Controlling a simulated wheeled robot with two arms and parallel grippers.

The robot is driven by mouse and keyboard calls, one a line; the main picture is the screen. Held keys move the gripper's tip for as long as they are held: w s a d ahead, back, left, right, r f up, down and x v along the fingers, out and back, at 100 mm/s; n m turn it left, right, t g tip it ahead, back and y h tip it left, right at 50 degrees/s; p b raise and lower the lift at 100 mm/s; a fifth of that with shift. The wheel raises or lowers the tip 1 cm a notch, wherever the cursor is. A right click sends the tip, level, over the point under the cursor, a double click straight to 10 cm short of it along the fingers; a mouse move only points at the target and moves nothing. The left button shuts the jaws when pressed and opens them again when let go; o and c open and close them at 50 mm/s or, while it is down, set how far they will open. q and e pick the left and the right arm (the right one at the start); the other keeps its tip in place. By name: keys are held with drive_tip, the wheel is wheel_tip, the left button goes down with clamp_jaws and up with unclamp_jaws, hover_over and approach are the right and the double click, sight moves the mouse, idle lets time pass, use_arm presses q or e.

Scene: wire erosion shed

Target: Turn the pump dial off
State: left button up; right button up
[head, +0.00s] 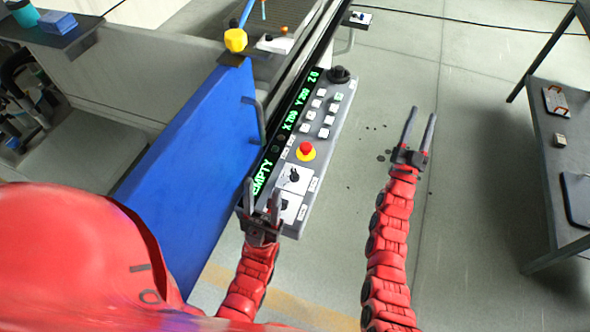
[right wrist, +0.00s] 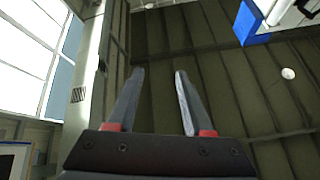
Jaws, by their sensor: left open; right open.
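A grey control panel (head: 325,143) is fixed at the end of the blue machine side. Near its lower end are two dials on white plates: an upper dial (head: 294,177) and a lower dial (head: 285,204). Their labels are too small to read, so I cannot tell which is the pump dial. My left gripper (head: 262,190) is open at the panel's lower left corner, fingers pointing up beside the lower dial and partly overlapping its plate. Contact cannot be told. My right gripper (head: 423,113) is open and empty over the floor; it also shows in the right wrist view (right wrist: 160,73).
A red emergency button (head: 306,149) on a yellow ring, white buttons and a black knob (head: 339,75) sit higher on the panel. A green-lettered display (head: 262,176) reads EMPTY. A dark table (head: 562,120) stands at right.

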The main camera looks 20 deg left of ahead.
drive_tip(key=w+a+f+n+g+y, duration=0.25)
drive_tip(key=w+a+g+y, duration=0.45)
drive_tip(key=w+a, duration=0.8)
drive_tip(key=s+a+n+g+y, duration=0.1)
drive_tip(key=s+a+n+g, duration=0.2)
drive_tip(key=a, duration=0.6)
drive_tip(key=s+a+n+g+y, duration=0.1)
drive_tip(key=s+a+g+y, duration=0.15)
drive_tip(key=a+g, duration=0.45)
drive_tip(key=r+n+g+h, duration=0.2)
drive_tip(key=n+g+h, duration=0.3)
drive_tip(key=g+h, duration=0.35)
hover_over(295, 172)
drive_tip(key=shift+t, duration=0.35)
drive_tip(key=f+p, duration=0.1)
drive_tip(key=f, duration=0.7)
drive_tip(key=f+p, duration=0.2)
drive_tip(key=f, duration=0.6)
drive_tip(key=shift+s+a+f, duration=0.1)
drive_tip(key=shift+s+f, duration=0.05)
drive_tip(key=shift+s, duration=0.05)
drive_tip(key=shift+w+f, duration=0.15)
drive_tip(key=shift+f, duration=0.35)
